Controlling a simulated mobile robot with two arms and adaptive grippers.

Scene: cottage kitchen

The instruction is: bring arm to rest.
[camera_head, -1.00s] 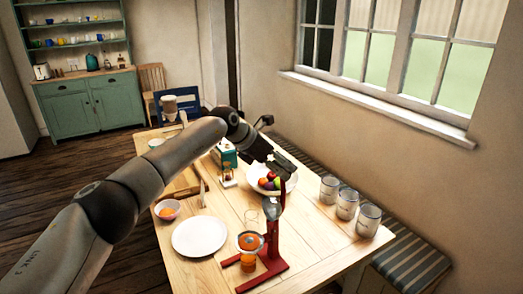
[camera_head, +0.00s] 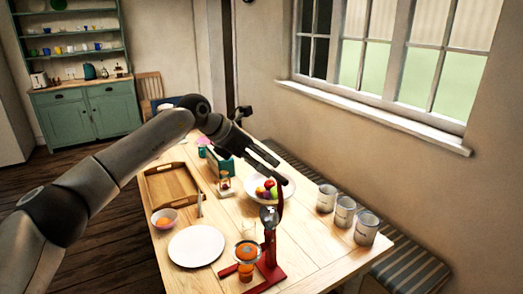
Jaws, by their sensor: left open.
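My left arm (camera_head: 130,155) comes in from the left and reaches across above the far part of the table (camera_head: 305,258). Its gripper (camera_head: 280,172) is open and empty. I cannot tell the exact gap. My right gripper is out of view.
A red juicer (camera_head: 270,240) stands at the front, with a white plate (camera_head: 196,246) and a small bowl (camera_head: 164,218) to its left. A wooden tray (camera_head: 172,184) lies behind them. Several canisters line the right edge, beside a striped bench (camera_head: 410,268).

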